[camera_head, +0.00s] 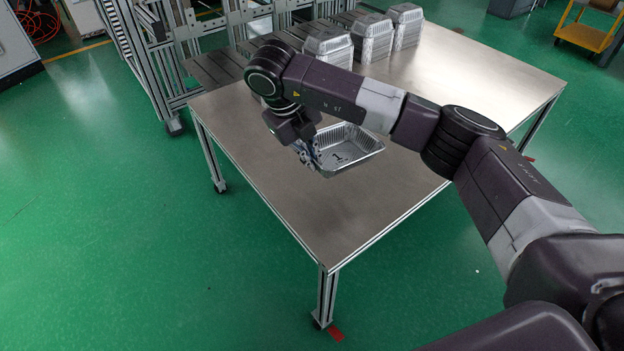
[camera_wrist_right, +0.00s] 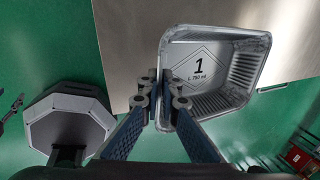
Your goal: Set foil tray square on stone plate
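The foil tray (camera_head: 350,152) is a silver, open rectangular tray with ribbed walls and a printed "1" on its floor. My right gripper (camera_head: 308,155) is shut on one side wall of it and appears to hold it above the metal table. Dark grey flat slabs (camera_head: 208,70) lie along the table's back left; I cannot tell for certain which is the stone plate.
The metal table (camera_head: 290,205) is bare at the front. Foil tray stacks stand at the back: a near stack (camera_head: 328,46), a middle stack (camera_head: 372,40) and a far stack (camera_head: 405,25). A metal frame rack (camera_head: 150,60) stands beyond the slabs.

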